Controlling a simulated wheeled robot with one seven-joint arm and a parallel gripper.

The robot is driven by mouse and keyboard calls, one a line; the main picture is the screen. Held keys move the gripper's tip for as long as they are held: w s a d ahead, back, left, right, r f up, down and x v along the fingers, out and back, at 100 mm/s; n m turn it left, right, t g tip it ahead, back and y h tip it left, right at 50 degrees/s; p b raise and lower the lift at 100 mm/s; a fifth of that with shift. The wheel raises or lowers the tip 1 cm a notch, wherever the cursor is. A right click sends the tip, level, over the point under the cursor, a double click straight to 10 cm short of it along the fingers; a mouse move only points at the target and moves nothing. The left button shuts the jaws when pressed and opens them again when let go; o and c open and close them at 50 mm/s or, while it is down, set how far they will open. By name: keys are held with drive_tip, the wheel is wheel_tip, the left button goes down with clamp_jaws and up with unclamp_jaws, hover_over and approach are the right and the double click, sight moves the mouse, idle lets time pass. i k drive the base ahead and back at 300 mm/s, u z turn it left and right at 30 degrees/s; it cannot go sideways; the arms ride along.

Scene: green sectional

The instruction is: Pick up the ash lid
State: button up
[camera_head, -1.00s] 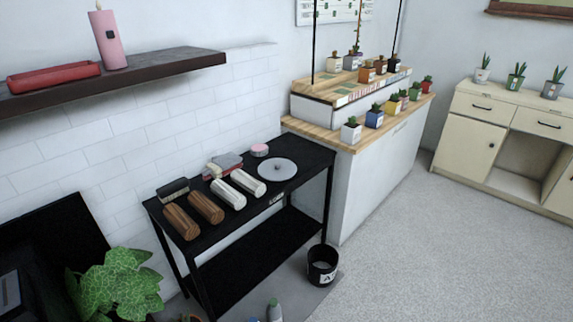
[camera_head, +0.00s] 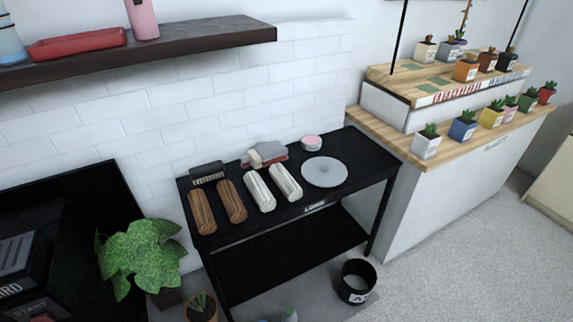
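A round, flat grey-white disc with a small knob at its centre (camera_head: 325,172) lies on the right part of a black table (camera_head: 350,186); it looks like the ash lid. Below the table's right end, a black bucket (camera_head: 357,282) with a white label reading partly "A" stands open on the floor. My gripper is not in view.
Two brown rolls (camera_head: 202,212), two white rolls (camera_head: 259,192), a dark brush-like item (camera_head: 208,174), a pink round tin (camera_head: 312,143) and a grey-red item (camera_head: 262,155) share the tabletop. A leafy plant (camera_head: 140,255) stands left. A wooden plant counter (camera_head: 400,142) stands right.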

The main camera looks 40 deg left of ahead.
sight(321, 172)
drive_tip(key=u, duration=0.75)
drive_tip(key=i, duration=1.15)
drive_tip(key=u, duration=0.65)
